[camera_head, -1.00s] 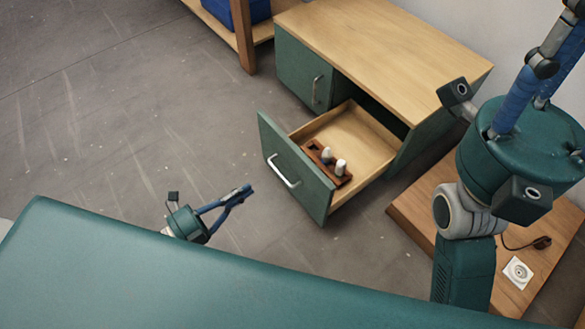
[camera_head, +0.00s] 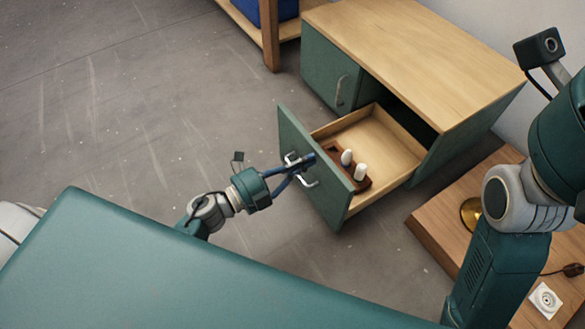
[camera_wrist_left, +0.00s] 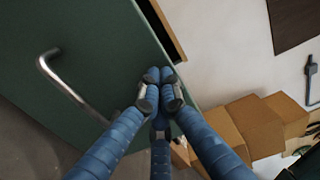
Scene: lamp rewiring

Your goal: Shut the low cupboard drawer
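The low cupboard (camera_head: 420,40) has a light wood top and green sides. Its drawer (camera_head: 319,180) stands pulled open, with a green front and a metal bar handle. In the left wrist view the green drawer front (camera_wrist_left: 90,35) fills the left side, with the handle (camera_wrist_left: 65,85) left of my fingers. My left gripper (camera_head: 303,166) is at the drawer front by the handle. Its blue fingers have their tips together, with nothing seen between them; I cannot tell whether they touch the front. My right arm shows at the right edge, its gripper out of view.
A brown holder (camera_head: 362,184) with white bulb-like pieces lies in the drawer. A wooden board (camera_head: 440,225) with a white socket (camera_head: 546,300) is at the right. A wooden shelf (camera_head: 271,40) stands behind. The floor left of the drawer is clear.

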